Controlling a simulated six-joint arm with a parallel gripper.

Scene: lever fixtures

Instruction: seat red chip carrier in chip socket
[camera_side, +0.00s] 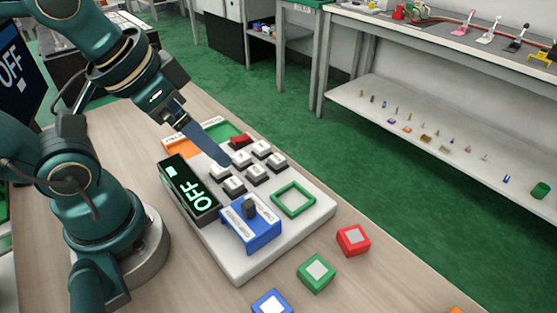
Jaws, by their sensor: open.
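The red chip carrier (353,240) is a small red block with a pale grey top. It sits on the wooden table just right of the white fixture board. The chip socket (293,199) appears as a green square frame on the board's right part, and nothing shows inside it. My gripper (222,160) points down over the back of the board, near the keys and well left of the red carrier. It is open and holds nothing that I can see; its fingers overlap in this view.
A green carrier (316,273) and a blue carrier (272,304) lie on the table near the red one. An orange thing is cut off at bottom right.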

